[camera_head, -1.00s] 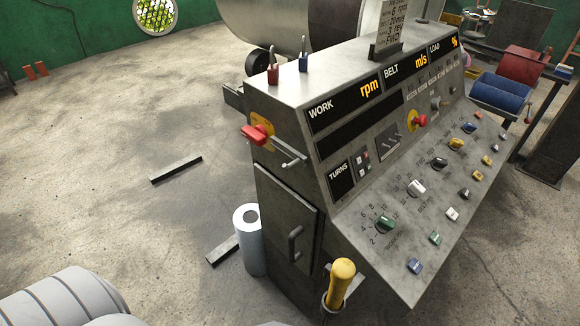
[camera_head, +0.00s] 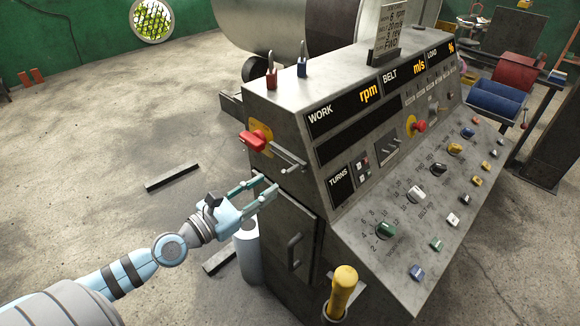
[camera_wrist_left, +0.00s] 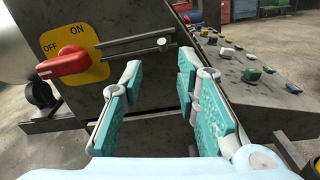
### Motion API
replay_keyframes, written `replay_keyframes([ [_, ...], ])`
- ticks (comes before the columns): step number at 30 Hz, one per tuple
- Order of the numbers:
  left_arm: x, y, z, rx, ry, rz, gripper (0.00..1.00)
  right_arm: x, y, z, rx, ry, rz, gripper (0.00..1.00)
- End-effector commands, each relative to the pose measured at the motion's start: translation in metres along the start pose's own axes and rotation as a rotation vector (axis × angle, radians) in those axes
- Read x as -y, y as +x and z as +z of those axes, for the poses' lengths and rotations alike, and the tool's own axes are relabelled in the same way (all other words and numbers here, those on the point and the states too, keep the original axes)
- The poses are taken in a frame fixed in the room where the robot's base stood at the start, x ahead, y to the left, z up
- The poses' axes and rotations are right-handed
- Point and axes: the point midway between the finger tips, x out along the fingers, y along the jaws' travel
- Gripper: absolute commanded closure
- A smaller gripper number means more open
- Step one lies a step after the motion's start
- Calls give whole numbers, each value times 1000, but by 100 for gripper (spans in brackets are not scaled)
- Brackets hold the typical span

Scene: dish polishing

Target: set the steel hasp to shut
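The steel hasp (camera_head: 288,157) is a thin grey bar on the cabinet's side wall, just right of the red rotary switch (camera_head: 254,139) on its yellow plate. In the left wrist view the hasp (camera_wrist_left: 126,45) runs sideways from near the ON/OFF plate to a small round knob. My left gripper (camera_head: 266,187) is open and empty, its fingers pointing at the cabinet just below the hasp. In the left wrist view its teal fingers (camera_wrist_left: 160,82) are spread apart, below the knob and apart from it. My right gripper is not in view.
A cabinet door with a handle (camera_head: 294,250) lies below the gripper. A yellow-handled lever (camera_head: 343,289) stands at the front corner. A red padlock (camera_head: 271,76) and a blue one (camera_head: 302,68) sit on top. The floor at left is mostly clear.

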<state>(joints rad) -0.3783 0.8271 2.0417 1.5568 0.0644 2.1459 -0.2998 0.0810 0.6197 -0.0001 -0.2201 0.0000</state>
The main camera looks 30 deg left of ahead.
Motion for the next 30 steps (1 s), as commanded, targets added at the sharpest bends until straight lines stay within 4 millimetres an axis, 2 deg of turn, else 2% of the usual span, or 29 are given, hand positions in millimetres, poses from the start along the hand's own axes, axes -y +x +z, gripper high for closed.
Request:
replay_keyframes([
  [1, -2, 14, 12, 11, -8, 5, 71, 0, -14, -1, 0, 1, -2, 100],
  [6, 0, 59, 7, 6, -3, 1, 71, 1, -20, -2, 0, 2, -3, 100],
  [12, 1, 87, 4, 1, 1, -3, 71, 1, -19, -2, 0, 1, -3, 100],
  [22, 1, 93, 3, -1, 3, -4, 71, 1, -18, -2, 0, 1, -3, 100],
  [27, 1, 92, 3, -1, 3, -4, 97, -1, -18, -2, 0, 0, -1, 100],
  [28, 1, 92, 3, 0, 3, -4, 100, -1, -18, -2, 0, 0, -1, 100],
  [30, 1, 92, 3, -1, 2, -4, 100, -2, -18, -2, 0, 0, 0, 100],
])
